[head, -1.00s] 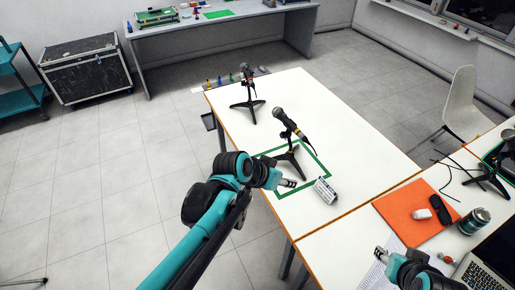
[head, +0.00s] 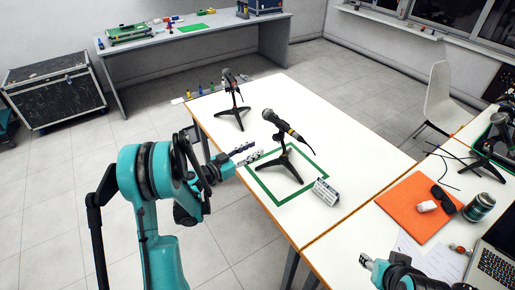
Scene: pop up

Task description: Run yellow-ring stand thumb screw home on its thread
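The yellow-ring stand (head: 286,166) is a black tripod with a microphone (head: 283,123) tilted on top; a yellow band shows near the microphone's lower end. It stands upright inside a green taped outline on the white table. Its thumb screw is too small to make out. My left gripper (head: 259,149) is just left of the stand's post, apart from it, with its two fingers spread and nothing seen between them. My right gripper (head: 364,260) is low in the head view, near the front table's edge, away from the stand; its finger opening is unclear.
A small white labelled box (head: 325,192) lies at the outline's right corner. A second microphone stand (head: 231,112) is farther back, and another (head: 490,150) is at right. An orange mat (head: 408,212), a can (head: 480,206) and a laptop (head: 496,262) are at front right.

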